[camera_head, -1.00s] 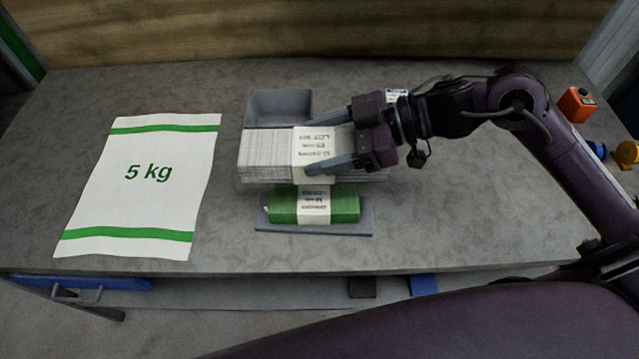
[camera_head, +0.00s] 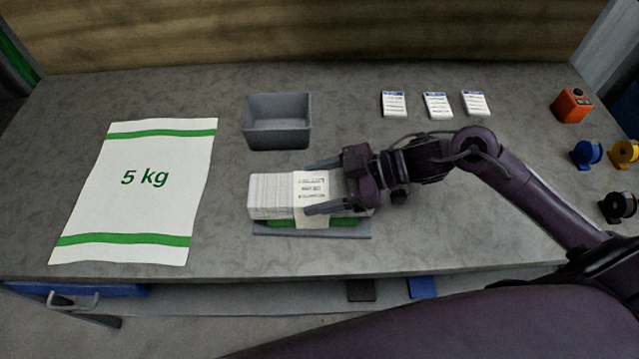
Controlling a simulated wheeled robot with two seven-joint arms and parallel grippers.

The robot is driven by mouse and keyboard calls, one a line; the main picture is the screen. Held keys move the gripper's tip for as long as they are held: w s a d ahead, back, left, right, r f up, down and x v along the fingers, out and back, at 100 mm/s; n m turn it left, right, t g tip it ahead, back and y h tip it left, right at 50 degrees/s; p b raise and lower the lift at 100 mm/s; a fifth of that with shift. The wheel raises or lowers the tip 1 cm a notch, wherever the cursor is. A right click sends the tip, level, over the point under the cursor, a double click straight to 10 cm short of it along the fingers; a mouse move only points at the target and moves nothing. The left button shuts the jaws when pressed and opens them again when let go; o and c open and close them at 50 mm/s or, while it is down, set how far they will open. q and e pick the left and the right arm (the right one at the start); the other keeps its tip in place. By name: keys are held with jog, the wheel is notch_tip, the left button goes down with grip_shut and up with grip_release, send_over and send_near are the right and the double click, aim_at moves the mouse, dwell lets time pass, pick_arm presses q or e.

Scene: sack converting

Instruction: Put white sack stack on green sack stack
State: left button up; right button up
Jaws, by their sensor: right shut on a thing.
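The white sack stack (camera_head: 270,195), with a white printed paper band around its middle, is in the centre of the head view. My right gripper (camera_head: 312,188) is shut on it from the right, its fingers along the stack's far and near sides. The green sack stack (camera_head: 345,222) is directly below it and mostly hidden; a green strip shows along the near edge. The white stack looks level and very low over the green one; I cannot tell whether they touch. The green stack lies on a grey tray (camera_head: 275,235). My left gripper is not in view.
An empty grey bin (camera_head: 277,125) stands behind the stacks. A flat 5 kg sack (camera_head: 140,190) lies to the left. Three labelled cards (camera_head: 437,106) lie at the back right. An orange device (camera_head: 572,105) and coloured rolls (camera_head: 588,152) are at the right edge.

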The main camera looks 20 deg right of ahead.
jog(key=o, duration=0.8)
jog(key=shift+f, duration=0.15)
jog(key=o, duration=0.5)
jog(key=shift+r, duration=0.2)
jog(key=v, duration=1.2)
jog(key=shift+f, duration=0.1)
jog(key=shift+s+f, duration=0.1)
jog(key=shift+s, duration=0.05)
